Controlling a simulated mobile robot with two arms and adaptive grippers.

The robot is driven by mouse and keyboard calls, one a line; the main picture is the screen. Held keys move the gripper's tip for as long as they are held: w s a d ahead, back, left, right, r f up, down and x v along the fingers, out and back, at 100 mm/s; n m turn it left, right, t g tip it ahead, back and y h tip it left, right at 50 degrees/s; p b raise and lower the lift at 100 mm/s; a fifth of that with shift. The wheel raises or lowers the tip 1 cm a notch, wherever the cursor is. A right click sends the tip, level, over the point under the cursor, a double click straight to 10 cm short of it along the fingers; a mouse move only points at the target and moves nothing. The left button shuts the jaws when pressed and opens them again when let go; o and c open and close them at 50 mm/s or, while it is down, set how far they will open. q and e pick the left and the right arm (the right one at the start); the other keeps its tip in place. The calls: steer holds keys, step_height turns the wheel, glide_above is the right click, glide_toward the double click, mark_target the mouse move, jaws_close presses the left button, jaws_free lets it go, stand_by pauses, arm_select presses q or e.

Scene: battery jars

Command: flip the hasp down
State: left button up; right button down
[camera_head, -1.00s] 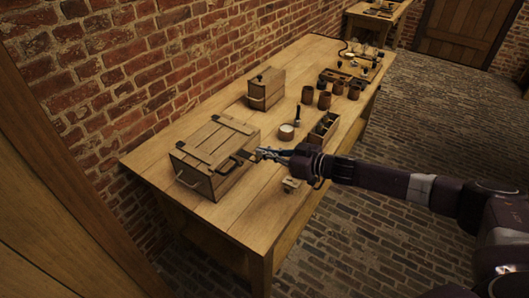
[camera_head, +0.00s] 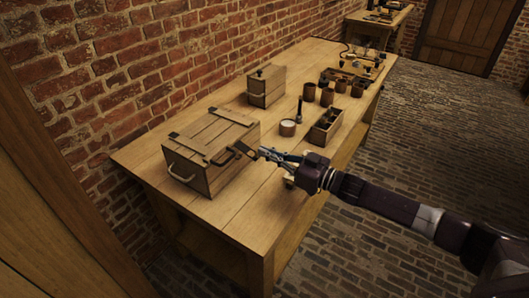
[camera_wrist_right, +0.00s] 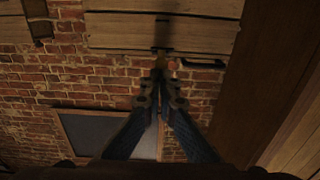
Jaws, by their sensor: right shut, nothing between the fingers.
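A wooden chest (camera_head: 196,167) with a closed slatted lid stands at the near end of the table. The dark hasp (camera_head: 244,149) shows at the chest's right-hand side, by the lid edge, and appears to stick outward; its exact angle is hard to tell. My right gripper (camera_head: 263,152) is shut and empty, with its tips just right of the hasp; I cannot tell whether they touch. In the right wrist view the shut fingers (camera_wrist_right: 160,78) point at pale wooden planks (camera_wrist_right: 160,35) with a dark strip in front of them. My left gripper is not in view.
The table (camera_head: 232,222) is bare in front of the chest. A smaller wooden box (camera_head: 266,88) stands behind. A candle (camera_head: 287,128), an open divided box (camera_head: 327,126) and several brown cups (camera_head: 327,96) stand farther right. A brick wall (camera_head: 120,75) runs along the back.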

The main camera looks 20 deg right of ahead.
steer(key=shift+w+a+f+b, duration=0.15)
steer(key=shift+f+b, duration=0.35)
steer(key=shift+f, duration=0.55)
steer(key=shift+w+a+f+b, duration=0.15)
steer(key=shift+f+b, duration=0.3)
steer(key=shift+f, duration=0.65)
steer(key=shift+w+a+f+b, duration=0.15)
steer(key=shift+f+b, duration=0.35)
steer(key=shift+f, duration=0.55)
steer(key=shift+d, duration=0.1)
steer(key=shift+r, duration=0.1)
